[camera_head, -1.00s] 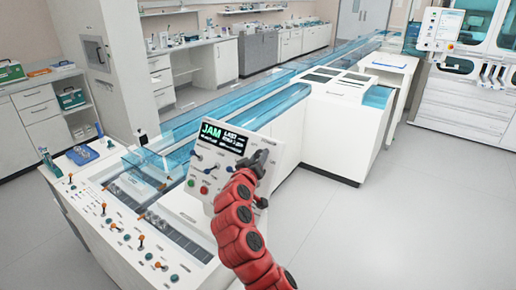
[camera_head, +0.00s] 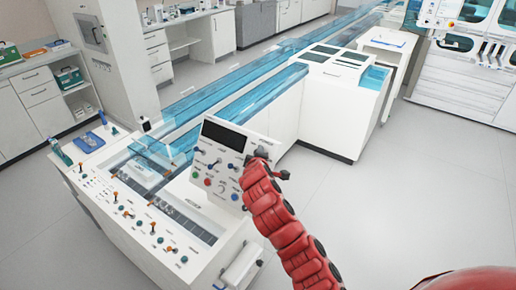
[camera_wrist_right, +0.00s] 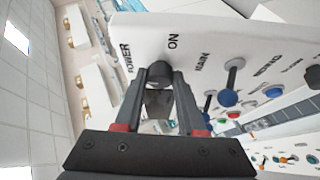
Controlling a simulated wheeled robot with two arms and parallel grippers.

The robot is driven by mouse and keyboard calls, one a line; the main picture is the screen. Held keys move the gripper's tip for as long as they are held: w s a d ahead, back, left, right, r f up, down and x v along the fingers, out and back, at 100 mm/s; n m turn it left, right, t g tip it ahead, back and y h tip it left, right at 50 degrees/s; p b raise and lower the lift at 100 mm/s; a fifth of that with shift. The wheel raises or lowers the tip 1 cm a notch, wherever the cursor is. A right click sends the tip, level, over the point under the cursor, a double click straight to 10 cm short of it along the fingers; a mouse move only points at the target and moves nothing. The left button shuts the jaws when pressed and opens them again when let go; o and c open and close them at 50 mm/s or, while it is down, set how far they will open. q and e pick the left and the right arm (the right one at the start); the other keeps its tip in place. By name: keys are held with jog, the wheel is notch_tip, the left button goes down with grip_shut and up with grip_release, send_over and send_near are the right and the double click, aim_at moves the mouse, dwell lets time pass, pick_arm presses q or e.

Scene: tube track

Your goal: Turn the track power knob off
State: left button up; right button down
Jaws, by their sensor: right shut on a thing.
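The control panel (camera_head: 222,160) is a white upright box on the track cabinet, with a black, blank screen (camera_head: 224,136) above rows of small coloured controls. My right gripper (camera_head: 256,156) is at the panel's right edge. In the right wrist view its fingers (camera_wrist_right: 161,82) are shut on the dark power knob (camera_wrist_right: 159,70), beside the printed words POWER and ON. The fingers hide much of the knob, so its exact angle is hard to tell. My left gripper is not in view.
A blue lever knob (camera_wrist_right: 228,97) stands close to the right of my fingers in the wrist view. Small orange-topped levers (camera_head: 153,226) line the cabinet's front deck. Clear blue track covers (camera_head: 235,95) run behind the panel. The floor (camera_head: 400,210) to the right is open.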

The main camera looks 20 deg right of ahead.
jog(key=shift+n+p, duration=0.4)
jog(key=c, duration=0.5)
grip_release()
jog(key=p+v, duration=0.5)
jog(key=v, duration=1.2)
jog(key=shift+r+p, duration=0.25)
jog(key=shift+p, duration=0.15)
